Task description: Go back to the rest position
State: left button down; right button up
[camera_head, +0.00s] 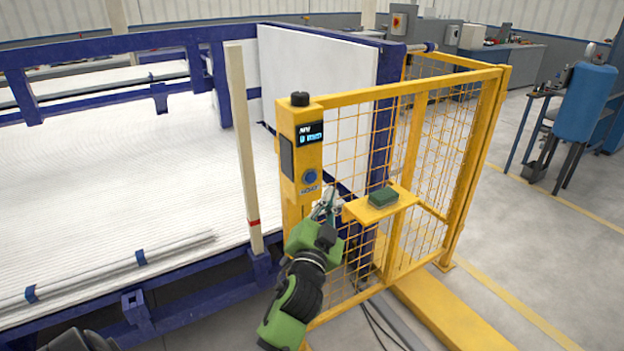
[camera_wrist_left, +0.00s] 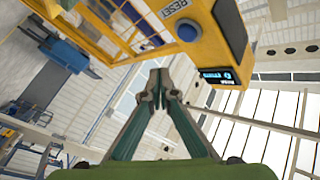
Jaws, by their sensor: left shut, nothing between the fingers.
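My left gripper (camera_head: 325,206) is in front of the yellow control post (camera_head: 302,190), just below its blue button (camera_head: 310,177) in the head view. In the left wrist view the gripper's fingertips (camera_wrist_left: 159,88) meet, with nothing between them. The wrist view also shows the blue button (camera_wrist_left: 187,30) on the post, beside a label reading RESET, with the lit display (camera_wrist_left: 216,75) nearby. The fingers look apart from the button. My left arm is green and black and reaches up from the bottom of the head view. My right gripper is not in view.
A yellow mesh fence (camera_head: 435,150) stands right of the post. A small yellow shelf (camera_head: 378,207) with a dark green block (camera_head: 383,197) is close to my left gripper. A blue-framed rack (camera_head: 218,85) with a white ribbed bed (camera_head: 110,185) and a pipe (camera_head: 110,263) fills the left. Open floor (camera_head: 530,240) lies right.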

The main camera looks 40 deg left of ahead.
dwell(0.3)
pick_arm(q)
jog(key=s+d+f+g+h, duration=0.1)
jog(key=d+f+g+h, duration=0.15)
jog(key=f, duration=0.95)
jog(key=s+d+f+m+g+h, duration=0.1)
jog(key=s+d+f+g, duration=0.15)
jog(key=f, duration=1.05)
jog(key=s+d+f+g+h, duration=0.1)
jog(key=d+f+h, duration=0.15)
jog(key=f, duration=0.95)
jog(key=s+d+f+g, duration=0.2)
jog(key=s+f+g, duration=0.1)
jog(key=s+f, duration=0.6)
jog(key=s+d+f+g, duration=0.2)
jog(key=s+f, duration=0.5)
jog(key=f, duration=0.3)
jog(key=s+f+g, duration=0.2)
jog(key=s+f, duration=0.2)
jog(key=s, duration=0.6)
jog(key=s+f+n+g+h, duration=0.1)
jog(key=s+f, duration=0.4)
jog(key=s, duration=0.5)
jog(key=s+d+f+g, duration=0.1)
jog(key=s+f+g, duration=0.2)
jog(key=s, duration=0.7)
jog(key=shift+s+f+n, duration=0.2)
jog(key=shift+f+n, duration=0.1)
jog(key=shift+f, duration=0.5)
